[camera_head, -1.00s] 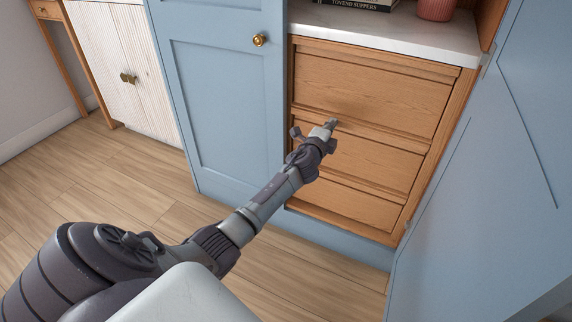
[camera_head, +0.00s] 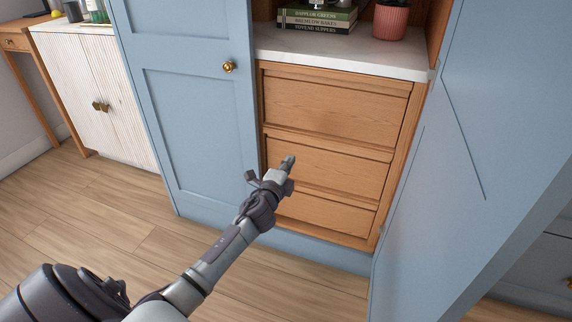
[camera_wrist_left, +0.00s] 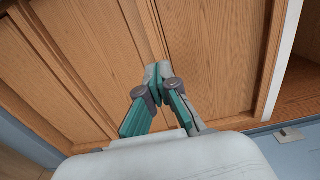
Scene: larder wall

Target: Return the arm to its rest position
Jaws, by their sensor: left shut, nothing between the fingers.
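My left arm reaches in from the lower left in the head view. Its gripper (camera_head: 288,162) is shut and empty, in front of the wooden drawers (camera_head: 335,112). In the head view its tip overlaps the middle drawer (camera_head: 340,165); I cannot tell the exact gap to the wood. In the left wrist view the gripper's fingertips (camera_wrist_left: 158,72) are together, with the drawer fronts (camera_wrist_left: 210,45) behind them. All the drawers look closed. My right gripper is not in view.
A blue door (camera_head: 190,110) with a brass knob (camera_head: 229,67) stands left of the drawers. An open blue door panel (camera_head: 470,120) is close on the right. The white counter (camera_head: 340,52) holds books (camera_head: 318,18) and a pink pot (camera_head: 390,20). Wooden floor (camera_head: 120,220) lies clear at left.

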